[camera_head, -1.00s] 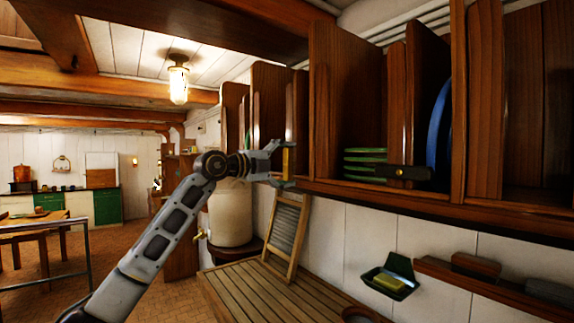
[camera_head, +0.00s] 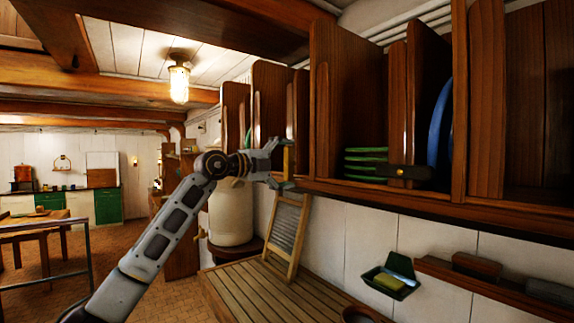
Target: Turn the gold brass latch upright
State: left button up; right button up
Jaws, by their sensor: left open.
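The gold brass latch (camera_head: 287,160) is a narrow yellow bar on the front of the wooden plate rack, left of the middle. It looks upright from here. My left gripper (camera_head: 280,165) is open at the latch, with one finger near its upper end and the other near its lower end. I cannot tell whether either finger touches it. Nothing is held firmly. My right gripper is not in view.
A dark latch (camera_head: 401,173) with a brass pivot lies level across the rack. Below are a washboard (camera_head: 288,228), a slatted wooden counter (camera_head: 250,290) and a soap dish (camera_head: 390,282).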

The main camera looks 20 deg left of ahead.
pick_arm(q)
jog(key=v, duration=1.2)
dwell(0.4)
dwell(0.3)
jog(key=shift+f, duration=0.1)
